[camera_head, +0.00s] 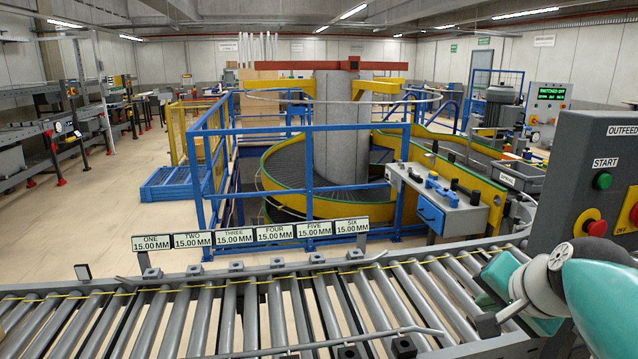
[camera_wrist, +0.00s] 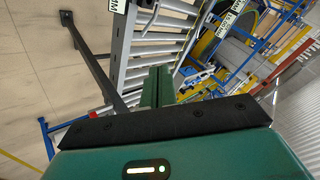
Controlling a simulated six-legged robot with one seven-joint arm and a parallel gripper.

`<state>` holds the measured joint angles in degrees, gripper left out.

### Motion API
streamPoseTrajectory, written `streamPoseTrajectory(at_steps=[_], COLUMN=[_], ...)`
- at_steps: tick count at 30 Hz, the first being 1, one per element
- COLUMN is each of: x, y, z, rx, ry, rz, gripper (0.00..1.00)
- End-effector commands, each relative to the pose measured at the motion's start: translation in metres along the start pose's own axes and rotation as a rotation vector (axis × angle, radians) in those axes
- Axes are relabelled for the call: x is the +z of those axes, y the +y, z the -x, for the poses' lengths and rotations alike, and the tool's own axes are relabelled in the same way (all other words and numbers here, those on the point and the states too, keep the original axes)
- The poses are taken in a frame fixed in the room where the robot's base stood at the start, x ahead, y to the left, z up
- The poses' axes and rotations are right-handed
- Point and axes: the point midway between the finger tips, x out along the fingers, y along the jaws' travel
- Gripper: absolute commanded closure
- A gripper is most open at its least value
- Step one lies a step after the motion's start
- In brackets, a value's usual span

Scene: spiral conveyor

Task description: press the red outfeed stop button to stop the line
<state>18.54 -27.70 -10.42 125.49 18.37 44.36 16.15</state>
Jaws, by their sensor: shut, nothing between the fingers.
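The grey outfeed panel (camera_head: 572,160) stands at the right edge of the head view. It bears a green START button (camera_head: 603,181). Below that is a red mushroom button (camera_head: 597,228) on a yellow base. A second red and yellow control (camera_head: 633,215) with an OFF mark is cut by the right edge. My gripper's green fingers show in the wrist view (camera_wrist: 157,86), shut and empty, pointing over the conveyor rollers. In the head view my teal wrist is below and left of the panel, apart from the red button. The wrist view does not show the button.
A roller conveyor (camera_head: 290,310) with metal guide rails crosses the foreground. Several plates reading 15.00 MM (camera_head: 235,237) stand along its far side. Behind it are a blue guard fence (camera_head: 307,170) and a spiral conveyor round a grey column (camera_head: 341,130). Open floor lies at left.

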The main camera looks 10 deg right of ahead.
Motion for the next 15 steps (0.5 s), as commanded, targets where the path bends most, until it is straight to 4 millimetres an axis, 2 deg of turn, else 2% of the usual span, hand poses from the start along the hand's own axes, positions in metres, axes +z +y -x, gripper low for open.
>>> streamPoseTrajectory(at_steps=[1,3,6,7,10,12,15], x=[0.038,0.086,0.144,0.159,0.190,0.200,0.203], y=[-0.009,-0.013,-0.007,-0.004,0.007,0.011,0.013], z=[-0.003,-0.005,-0.005,-0.004,-0.003,-0.003,-0.003], rx=[0.005,0.022,0.046,0.053,0.073,0.080,0.086], ry=[-0.052,-0.114,-0.184,-0.201,-0.234,-0.244,-0.249], rz=[0.138,0.336,0.609,0.680,0.857,0.920,0.947], gripper=[1.00,1.00,1.00,1.00,1.00,1.00,1.00])
